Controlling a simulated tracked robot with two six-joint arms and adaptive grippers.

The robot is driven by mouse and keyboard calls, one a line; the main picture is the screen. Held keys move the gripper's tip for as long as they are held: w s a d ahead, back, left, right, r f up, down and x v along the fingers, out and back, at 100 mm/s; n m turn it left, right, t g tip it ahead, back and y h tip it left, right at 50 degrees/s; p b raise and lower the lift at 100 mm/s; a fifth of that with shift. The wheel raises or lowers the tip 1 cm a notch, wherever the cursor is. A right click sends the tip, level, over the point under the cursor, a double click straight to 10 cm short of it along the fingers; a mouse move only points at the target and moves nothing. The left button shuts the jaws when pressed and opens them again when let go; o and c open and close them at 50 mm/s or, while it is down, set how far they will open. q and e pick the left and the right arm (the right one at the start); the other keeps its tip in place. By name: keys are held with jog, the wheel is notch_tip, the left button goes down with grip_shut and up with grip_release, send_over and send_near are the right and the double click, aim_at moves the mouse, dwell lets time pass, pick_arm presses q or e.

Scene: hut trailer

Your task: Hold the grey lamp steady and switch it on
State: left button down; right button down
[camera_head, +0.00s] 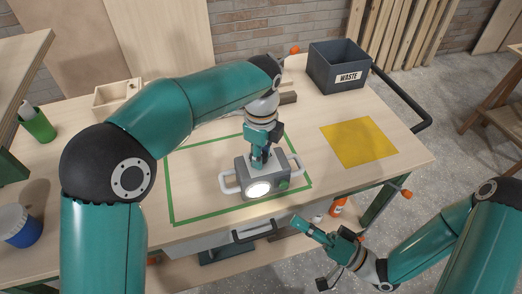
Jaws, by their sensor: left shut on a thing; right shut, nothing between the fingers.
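The grey lamp (247,173) stands on the workbench inside a green taped outline, with a white handle on each side. Its round front face (258,189) glows bright white. A small green part (284,184) shows on its front right. My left gripper (259,163) reaches down from above and is shut on the lamp at its top; the exact contact is partly hidden by the gripper. My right gripper (303,225) is shut and empty, in front of the bench edge, below and to the right of the lamp and apart from it.
A dark bin marked WASTE (338,68) stands at the back right. A yellow mat (358,142) lies to the right of the outline. A wooden box (117,97) and a green cup (37,125) are at the left. The bench top (312,120) is clear between lamp and mat.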

pick_arm(q)
jog(key=c, duration=0.8)
grip_release()
jog(key=shift+r, duration=0.1)
